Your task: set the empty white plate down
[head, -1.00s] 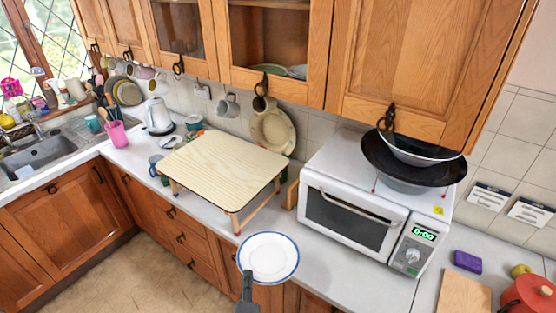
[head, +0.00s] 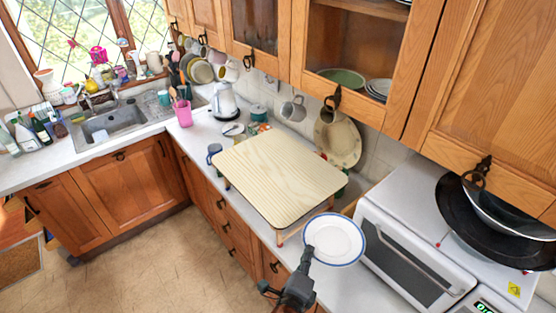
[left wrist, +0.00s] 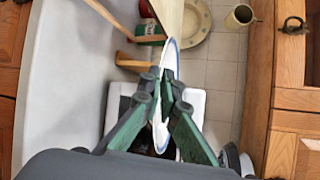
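The empty white plate (head: 335,239) has a blue rim and shows near the lower middle of the head view. In the left wrist view the plate (left wrist: 162,110) is seen nearly edge-on between the green fingers of the left gripper (left wrist: 167,92). I cannot tell its exact height above the counter. My right gripper is not in view.
A low wooden table (head: 278,177) with a bare top stands on the counter. A pink cup (head: 183,113) and a kettle (head: 223,102) stand further left. Wall cabinets overhang the counter.

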